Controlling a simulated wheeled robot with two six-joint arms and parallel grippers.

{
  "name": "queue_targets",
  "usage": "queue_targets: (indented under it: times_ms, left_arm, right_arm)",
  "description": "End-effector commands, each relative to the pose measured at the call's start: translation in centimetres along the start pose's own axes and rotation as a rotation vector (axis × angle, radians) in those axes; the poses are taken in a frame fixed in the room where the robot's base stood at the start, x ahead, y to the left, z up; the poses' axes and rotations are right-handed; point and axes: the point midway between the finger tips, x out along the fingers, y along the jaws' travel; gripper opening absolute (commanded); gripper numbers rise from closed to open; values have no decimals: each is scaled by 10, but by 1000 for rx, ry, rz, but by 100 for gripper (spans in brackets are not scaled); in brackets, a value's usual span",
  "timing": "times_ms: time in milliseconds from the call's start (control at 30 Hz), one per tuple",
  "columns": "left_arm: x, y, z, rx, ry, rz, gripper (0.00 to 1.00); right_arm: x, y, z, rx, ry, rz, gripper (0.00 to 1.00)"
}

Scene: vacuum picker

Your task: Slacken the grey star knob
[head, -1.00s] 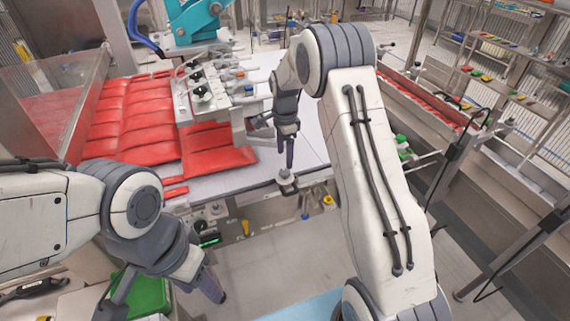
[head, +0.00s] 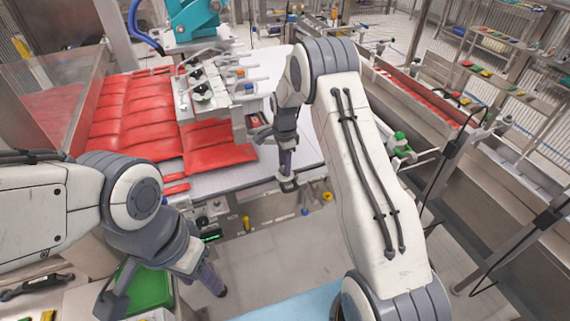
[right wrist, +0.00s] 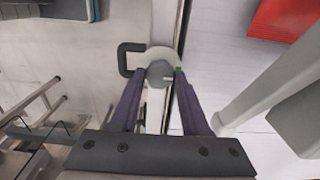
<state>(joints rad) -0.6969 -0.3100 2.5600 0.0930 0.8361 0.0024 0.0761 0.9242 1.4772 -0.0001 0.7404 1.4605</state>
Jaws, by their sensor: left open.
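The grey star knob (right wrist: 160,72) shows in the right wrist view as a rounded grey piece between my right gripper's fingertips, beside a dark, loop-shaped handle (right wrist: 130,60). My right gripper (right wrist: 160,80) has its two purple fingers on either side of the knob. I cannot tell whether they press on it. In the head view my right gripper (head: 287,172) points down at the front edge of the light conveyor table and hides most of the knob. My left gripper (head: 214,282) hangs open and empty at the lower left, far from the knob.
Red packs (head: 128,120) lie on the table (head: 235,178) at the left. A white multi-valve picker head (head: 205,92) stands close behind my right gripper. A green tray (head: 150,290) is near my left gripper. The floor in front is clear.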

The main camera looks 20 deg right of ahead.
Motion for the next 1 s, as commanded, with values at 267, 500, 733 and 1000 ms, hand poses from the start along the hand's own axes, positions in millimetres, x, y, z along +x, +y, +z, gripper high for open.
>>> queue_targets:
  times_ms: [267, 500, 733, 1000]
  left_arm:
    - [2, 0, 0, 0, 0, 0, 50]
    - [8, -1, 0, 0, 0, 0, 50]
    - [14, -1, 1, 1, 0, 0, 50]
    - [20, -1, 1, 1, 0, 0, 50]
  right_arm:
    - [0, 0, 0, -42, 0, -1, 0]
    - [1, 0, 0, -184, 0, -2, 0]
    - [0, 0, 0, -393, 0, -1, 0]
    - [0, -1, 0, -649, 1, -2, 0]
